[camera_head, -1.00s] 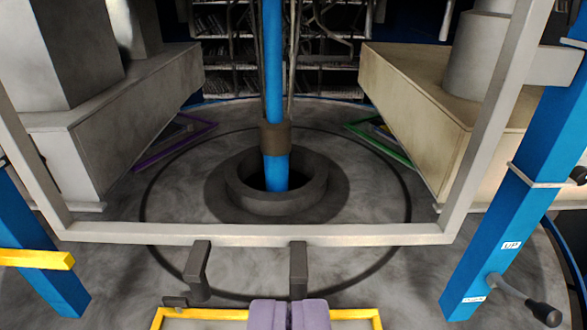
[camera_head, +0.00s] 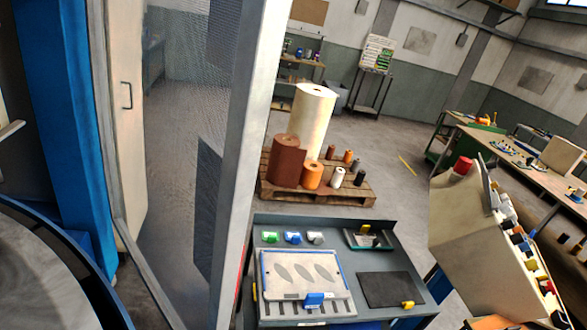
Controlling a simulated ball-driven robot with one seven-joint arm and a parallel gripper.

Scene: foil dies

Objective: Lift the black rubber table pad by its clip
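The black rubber table pad (camera_head: 388,288) lies flat on the dark grey table (camera_head: 372,263), at the right of its top. A small yellow clip (camera_head: 407,304) sits at the pad's near right corner. My gripper is not in view, so I cannot tell its state or its place relative to the pad.
Left of the pad lies a white plate (camera_head: 302,275) with oval shapes and a blue clip (camera_head: 314,299). Coloured pieces and a small tray (camera_head: 368,240) stand behind. A mesh panel (camera_head: 185,150) and post (camera_head: 248,150) rise at left. A beige console (camera_head: 465,225) stands at right.

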